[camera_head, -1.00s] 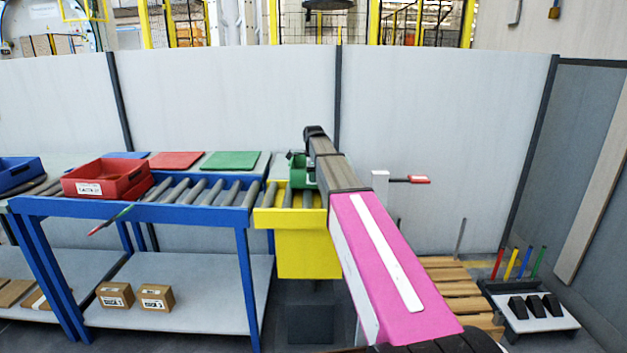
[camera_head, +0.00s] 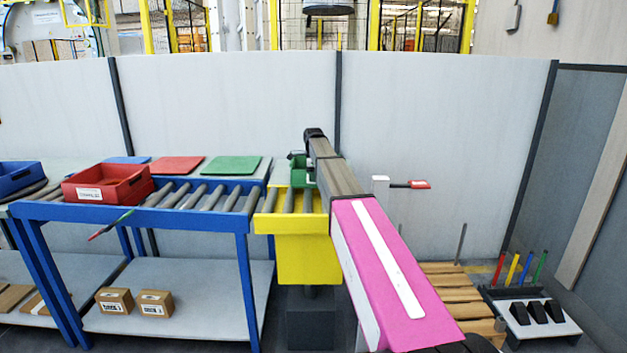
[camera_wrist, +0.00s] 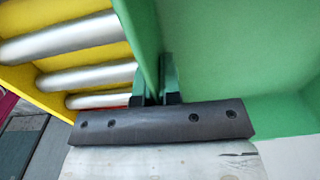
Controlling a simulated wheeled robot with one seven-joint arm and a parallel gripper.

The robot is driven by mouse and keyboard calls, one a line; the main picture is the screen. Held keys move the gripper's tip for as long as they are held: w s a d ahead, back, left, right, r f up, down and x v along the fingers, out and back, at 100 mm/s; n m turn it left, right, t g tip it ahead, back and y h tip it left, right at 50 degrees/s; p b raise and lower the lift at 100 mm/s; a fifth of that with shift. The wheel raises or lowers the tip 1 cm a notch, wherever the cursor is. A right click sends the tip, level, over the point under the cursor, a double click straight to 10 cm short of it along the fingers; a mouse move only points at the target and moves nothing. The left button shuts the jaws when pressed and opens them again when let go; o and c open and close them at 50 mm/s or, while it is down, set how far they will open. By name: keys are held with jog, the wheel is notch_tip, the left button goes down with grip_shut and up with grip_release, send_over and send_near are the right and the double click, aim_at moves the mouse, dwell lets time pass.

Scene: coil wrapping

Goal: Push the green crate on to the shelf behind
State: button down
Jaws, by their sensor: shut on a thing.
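The green crate (camera_head: 299,173) stands on the yellow roller stand (camera_head: 292,225), mostly hidden behind my arm in the head view. In the wrist view, the crate's green inside (camera_wrist: 225,55) fills the right, and metal rollers in a yellow frame (camera_wrist: 110,75) lie at the left. My gripper (camera_wrist: 160,90) is shut on the crate's upright wall, one finger on each side. In the head view my fingertips are hidden. The grey shelf behind (camera_head: 262,168) carries a green mat (camera_head: 232,165), a red mat and a blue mat.
A red crate (camera_head: 108,186) stands on the blue roller table (camera_head: 190,215), left of the yellow stand. A blue crate (camera_head: 18,178) is at the far left. A red-ended lever (camera_head: 419,184) sticks out right of my arm. A grey wall (camera_head: 230,100) closes the back.

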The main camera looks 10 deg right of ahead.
jog(key=shift+w+d, duration=0.15)
jog(key=shift+w, duration=1.25)
jog(key=shift+w+d, duration=0.15)
jog(key=shift+w, duration=1.25)
jog(key=shift+w+d, duration=0.2)
jog(key=shift+w, duration=1.25)
jog(key=c, duration=1.2)
grip_release()
notch_tip(320, 180, up, 11)
jog(key=shift+f, duration=0.1)
